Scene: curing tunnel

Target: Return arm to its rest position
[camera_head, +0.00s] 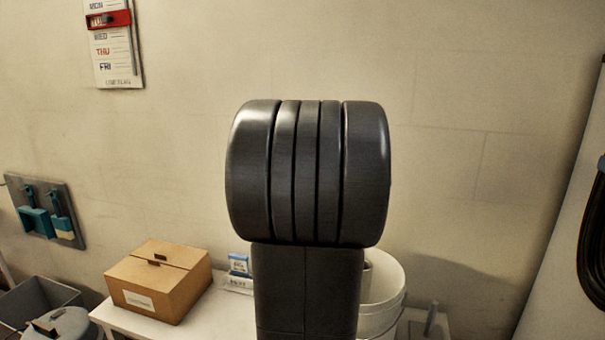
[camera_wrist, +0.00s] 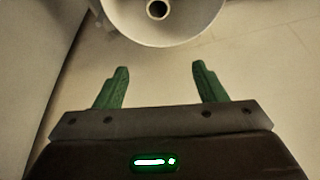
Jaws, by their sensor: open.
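My gripper (camera_wrist: 160,77) shows in the wrist view with its two green fingers spread apart. Nothing is between the fingers. My own dark arm (camera_head: 308,190) stands upright in the middle of the head view and hides part of what lies behind it. The gripper itself does not show in the head view. A pale round thing with a dark hole in its centre (camera_wrist: 185,12) is at the top of the wrist view, beyond the fingertips and apart from them.
A white table (camera_head: 222,312) along the wall carries a closed cardboard box (camera_head: 160,282), small blue-white packets (camera_head: 238,270) and a white bucket (camera_head: 383,290). A tool board (camera_head: 45,210) and a weekday chart (camera_head: 113,45) hang on the wall. A black coiled hose (camera_head: 593,240) hangs at the right.

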